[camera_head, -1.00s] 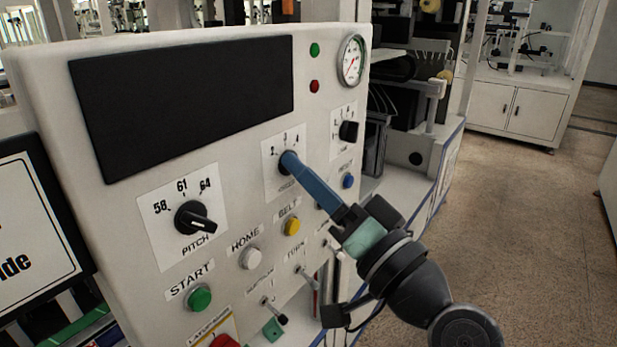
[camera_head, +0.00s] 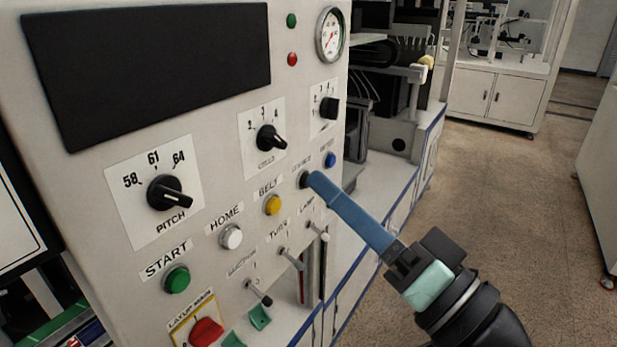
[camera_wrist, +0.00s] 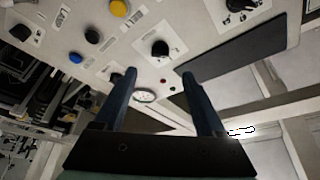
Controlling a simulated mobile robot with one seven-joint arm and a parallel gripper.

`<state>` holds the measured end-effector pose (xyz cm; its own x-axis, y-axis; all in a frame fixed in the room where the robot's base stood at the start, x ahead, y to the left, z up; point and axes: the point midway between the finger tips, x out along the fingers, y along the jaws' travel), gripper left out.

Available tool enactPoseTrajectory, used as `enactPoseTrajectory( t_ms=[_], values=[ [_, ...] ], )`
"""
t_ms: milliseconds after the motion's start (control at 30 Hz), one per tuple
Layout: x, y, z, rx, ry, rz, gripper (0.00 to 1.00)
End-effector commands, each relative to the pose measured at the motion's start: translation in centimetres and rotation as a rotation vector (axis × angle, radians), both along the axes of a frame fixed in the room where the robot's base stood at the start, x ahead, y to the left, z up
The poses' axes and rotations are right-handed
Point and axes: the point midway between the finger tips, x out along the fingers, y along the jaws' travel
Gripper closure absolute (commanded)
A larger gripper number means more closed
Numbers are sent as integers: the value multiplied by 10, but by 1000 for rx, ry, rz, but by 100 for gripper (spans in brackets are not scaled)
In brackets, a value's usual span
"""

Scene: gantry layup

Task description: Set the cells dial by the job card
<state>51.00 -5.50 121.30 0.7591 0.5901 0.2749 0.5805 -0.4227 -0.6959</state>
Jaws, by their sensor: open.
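The dial marked 2, 3, 4 (camera_head: 268,138) is a black knob on a white plate in the middle of the panel. Its small label is blurred, but looks like the cells dial. Its pointer appears to slant to the lower right in the head view. It also shows between my fingers in the wrist view (camera_wrist: 160,48). My gripper (camera_head: 313,179) has blue fingers, seen edge-on, below and right of this dial and apart from it. In the wrist view my gripper (camera_wrist: 158,76) is open with nothing between its fingers. No readable job card shows.
The pitch dial (camera_head: 165,193) is at left, and another black dial (camera_head: 329,108) is at right. A black button (camera_head: 304,179) lies behind my fingertips. Yellow (camera_head: 272,205), white (camera_head: 231,236) and blue (camera_head: 330,159) buttons and toggle switches are close by. Open floor lies right.

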Motion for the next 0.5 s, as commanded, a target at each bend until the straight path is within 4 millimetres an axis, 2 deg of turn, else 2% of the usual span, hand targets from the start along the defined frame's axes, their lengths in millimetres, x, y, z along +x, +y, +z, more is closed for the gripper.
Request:
enactPoseTrajectory(
  t_ms=[200,500],
  values=[
    [-24,-19,-9,-1,0,-2,28],
    [-29,-22,-10,-1,0,1,28]
  ],
)
